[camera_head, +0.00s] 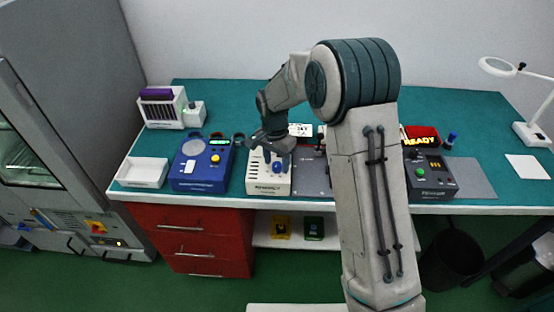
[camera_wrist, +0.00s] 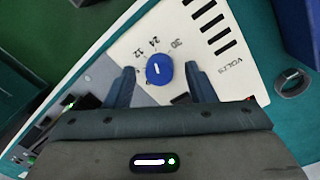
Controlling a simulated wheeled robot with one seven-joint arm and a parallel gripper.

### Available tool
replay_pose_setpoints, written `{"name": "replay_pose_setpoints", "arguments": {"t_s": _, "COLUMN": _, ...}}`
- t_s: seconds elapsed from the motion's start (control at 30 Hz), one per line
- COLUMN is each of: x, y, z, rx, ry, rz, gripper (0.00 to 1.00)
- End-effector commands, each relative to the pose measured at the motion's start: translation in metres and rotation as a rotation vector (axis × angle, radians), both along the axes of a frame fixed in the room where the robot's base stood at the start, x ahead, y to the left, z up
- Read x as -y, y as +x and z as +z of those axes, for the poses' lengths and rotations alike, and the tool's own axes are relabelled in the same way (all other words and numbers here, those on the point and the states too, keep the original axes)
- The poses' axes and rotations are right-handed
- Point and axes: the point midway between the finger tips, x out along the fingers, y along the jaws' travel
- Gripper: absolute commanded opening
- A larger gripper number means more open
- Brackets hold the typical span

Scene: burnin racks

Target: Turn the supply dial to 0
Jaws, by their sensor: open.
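The supply unit is a white box (camera_head: 266,184) on the bench, under my gripper (camera_head: 273,150) in the head view. Its round blue supply dial (camera_head: 278,168) shows just below the gripper. In the wrist view the dial (camera_wrist: 159,70) has a white pointer line directed roughly at the 24 mark. The marks 12, 24 and 30 and the word VOLTS are readable on the white panel (camera_wrist: 210,60); the 0 mark is not readable. My gripper is open, with one finger on each side of the dial. I cannot tell whether the fingers touch it.
A blue unit (camera_head: 188,182) stands left of the supply, with a white tray (camera_head: 143,172) beyond it. A grey mat (camera_head: 311,180) lies to the right. A dark unit (camera_head: 432,178) with a green button stands right of my arm. The bench's front edge is close.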

Motion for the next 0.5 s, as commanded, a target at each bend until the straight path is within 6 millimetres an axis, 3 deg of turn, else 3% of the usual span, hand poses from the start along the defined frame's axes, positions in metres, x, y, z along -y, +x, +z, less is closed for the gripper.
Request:
{"name": "replay_pose_setpoints", "arguments": {"t_s": 0.33, "x": 0.0, "y": -0.0001, "z": -0.0055, "rx": 0.001, "ry": 0.0, "rz": 0.001, "gripper": 0.5}}
{"name": "replay_pose_setpoints", "arguments": {"t_s": 0.37, "x": 0.0, "y": -0.0001, "z": -0.0055, "rx": 0.001, "ry": 0.0, "rz": 0.001, "gripper": 0.47}}
{"name": "replay_pose_setpoints", "arguments": {"t_s": 0.5, "x": 0.0, "y": -0.0001, "z": -0.0053, "rx": 0.001, "ry": 0.0, "rz": 0.001, "gripper": 0.08}}
